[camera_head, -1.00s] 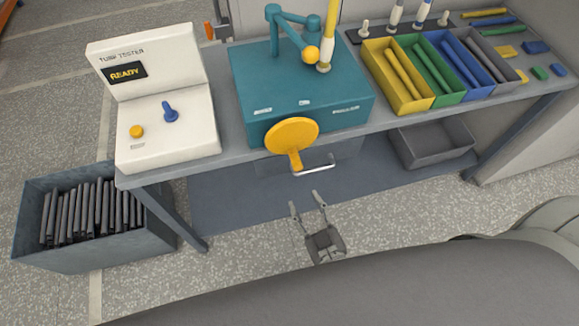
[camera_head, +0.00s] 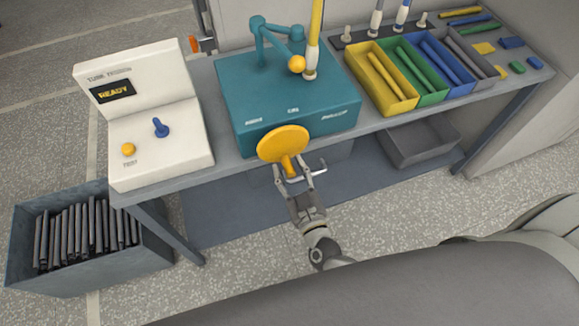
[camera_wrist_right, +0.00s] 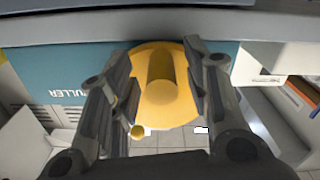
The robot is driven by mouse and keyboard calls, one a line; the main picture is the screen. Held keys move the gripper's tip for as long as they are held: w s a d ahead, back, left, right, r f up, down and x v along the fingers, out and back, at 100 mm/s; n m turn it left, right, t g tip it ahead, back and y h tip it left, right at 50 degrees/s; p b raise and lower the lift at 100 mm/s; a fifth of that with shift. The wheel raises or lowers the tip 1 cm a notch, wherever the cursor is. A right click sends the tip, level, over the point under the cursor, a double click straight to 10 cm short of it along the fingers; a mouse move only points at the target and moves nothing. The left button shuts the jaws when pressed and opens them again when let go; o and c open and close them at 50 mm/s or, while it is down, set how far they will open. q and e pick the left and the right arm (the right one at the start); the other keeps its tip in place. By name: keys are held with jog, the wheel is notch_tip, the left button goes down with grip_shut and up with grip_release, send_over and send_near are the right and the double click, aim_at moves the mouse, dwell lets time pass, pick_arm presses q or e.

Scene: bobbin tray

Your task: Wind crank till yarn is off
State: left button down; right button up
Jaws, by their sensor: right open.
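The crank is a yellow disc (camera_head: 283,144) with a short yellow handle (camera_head: 288,166) on the front of a teal box (camera_head: 240,95). A yellow-wound tube (camera_head: 315,35) stands upright on the box, beside a teal arm (camera_head: 258,42) with a yellow ball. My right gripper (camera_head: 294,174) is open, just in front of the crank's handle. In the right wrist view, its fingers (camera_wrist_right: 158,60) stand on either side of the handle (camera_wrist_right: 160,78), with the disc (camera_wrist_right: 160,112) behind; contact cannot be told. My left gripper is not in view.
A white tester (camera_head: 185,145) reading READY stands to the left. Yellow, green, blue and grey bins (camera_head: 408,104) with tubes lie to the right. A dark crate of tubes (camera_head: 25,270) is on the floor at left. A grey tray (camera_head: 400,158) sits under the table.

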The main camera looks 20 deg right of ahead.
jog(key=shift+w, duration=0.4)
grip_shut()
jog(key=shift+a, duration=0.2)
